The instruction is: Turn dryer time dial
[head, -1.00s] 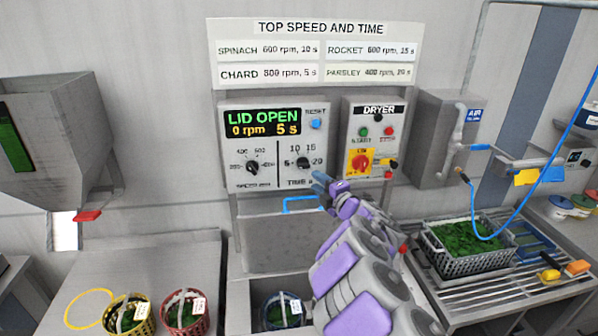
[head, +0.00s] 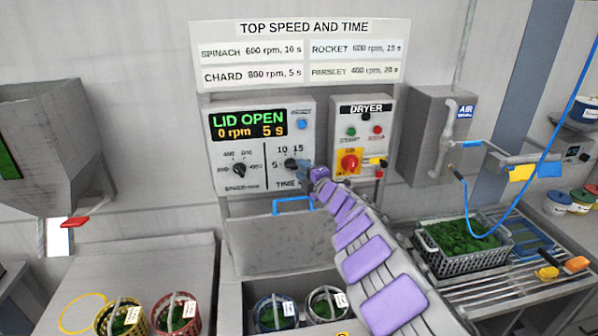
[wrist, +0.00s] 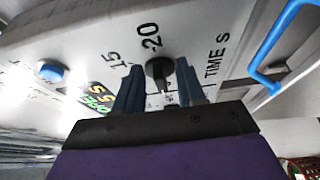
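The time dial (head: 291,163) is a dark round knob at the lower right of the dryer control panel (head: 222,178). It also shows in the wrist view (wrist: 160,70), between the fingers. My gripper (head: 304,172) is at the dial, and partly covers it in the head view. In the wrist view my gripper (wrist: 158,92) has its two fingers apart, one on each side of the knob; I cannot tell whether they touch it. The display (head: 248,124) reads LID OPEN, 0 rpm, 5 s. The sign (head: 300,28) above lists speeds and times.
The speed dial (head: 239,170) is left of the time dial. A blue button (head: 302,124) is above it. The red switch (head: 349,162) is on the box to the right. A blue handle (head: 292,203) runs just below the panel. Baskets (head: 177,313) stand below.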

